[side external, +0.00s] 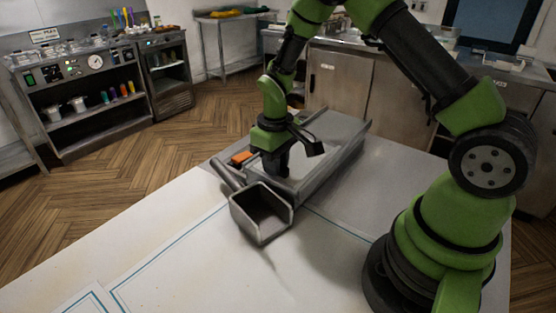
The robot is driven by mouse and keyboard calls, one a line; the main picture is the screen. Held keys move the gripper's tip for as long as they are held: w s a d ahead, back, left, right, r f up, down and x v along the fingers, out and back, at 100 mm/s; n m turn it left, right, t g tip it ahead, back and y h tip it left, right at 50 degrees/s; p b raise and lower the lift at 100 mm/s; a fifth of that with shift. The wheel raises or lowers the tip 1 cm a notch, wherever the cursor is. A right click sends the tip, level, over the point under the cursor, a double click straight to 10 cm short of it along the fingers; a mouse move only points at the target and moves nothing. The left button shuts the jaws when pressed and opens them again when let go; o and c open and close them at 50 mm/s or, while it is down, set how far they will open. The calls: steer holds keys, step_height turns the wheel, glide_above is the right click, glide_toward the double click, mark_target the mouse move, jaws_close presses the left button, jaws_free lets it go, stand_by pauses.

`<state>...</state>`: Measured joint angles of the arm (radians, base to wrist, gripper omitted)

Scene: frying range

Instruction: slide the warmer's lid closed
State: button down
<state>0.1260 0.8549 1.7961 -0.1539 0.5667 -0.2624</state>
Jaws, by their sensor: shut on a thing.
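The warmer (318,172) is a long, low grey metal box on the table, running from the front left to the back right. Its flat grey lid (338,132) shows over the back right part.
A metal scoop (262,232) with its handle to the upper left stands close in front of the warmer. A small orange thing (241,158) lies left of my gripper. The white table (170,250) is clear at the front left.

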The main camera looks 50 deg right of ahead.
steer(key=shift+a, duration=0.3)
steer(key=c, duration=1)
jaws_free()
steer(key=shift+c, duration=0.2)
steer(key=shift+d, duration=0.1)
step_height(320, 180, up, 9)
steer(key=shift+r, duration=0.5)
steer(key=s+a+r+m+t, duration=0.2)
steer(key=s+a+r+t, duration=0.2)
steer(key=s+r, duration=0.5)
steer(key=s+a+r+m+t+y, duration=0.2)
steer(key=s+r, duration=0.3)
steer(key=s, duration=0.4)
steer(key=shift+a+r+t, duration=0.15)
steer(key=shift+a+t, duration=0.15)
steer(key=shift+t, duration=0.3)
